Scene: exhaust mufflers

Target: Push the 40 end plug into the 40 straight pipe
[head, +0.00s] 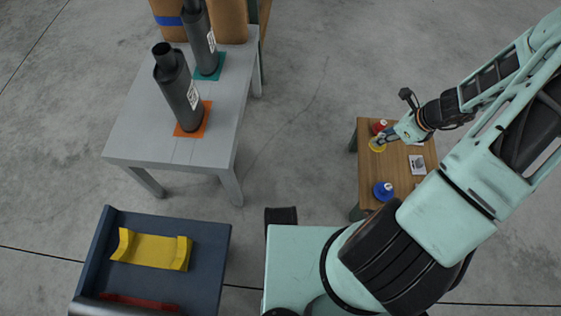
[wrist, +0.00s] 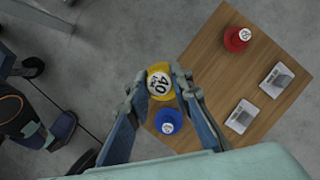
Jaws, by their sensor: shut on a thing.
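The yellow end plug (wrist: 159,84) has a white top marked 40. My gripper (wrist: 160,76) is shut on it, one finger on each side. In the head view my gripper (head: 382,140) and the yellow plug (head: 376,146) are over the far left part of the small wooden table (head: 400,135). I cannot tell the plug's exact height above the wood. Two dark grey mufflers with pipe ends, a near one (head: 176,88) and a far one (head: 199,35), stand on the grey table (head: 135,140). Their labels are too small to read, so I cannot tell which pipe is the 40 straight one.
A red plug (wrist: 236,38), a blue plug (wrist: 168,121) and white cards (wrist: 276,80) are on the wooden table. A dark blue tray (head: 215,265) with a yellow cradle (head: 152,251) is at lower left. Open floor lies between the grey and wooden tables.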

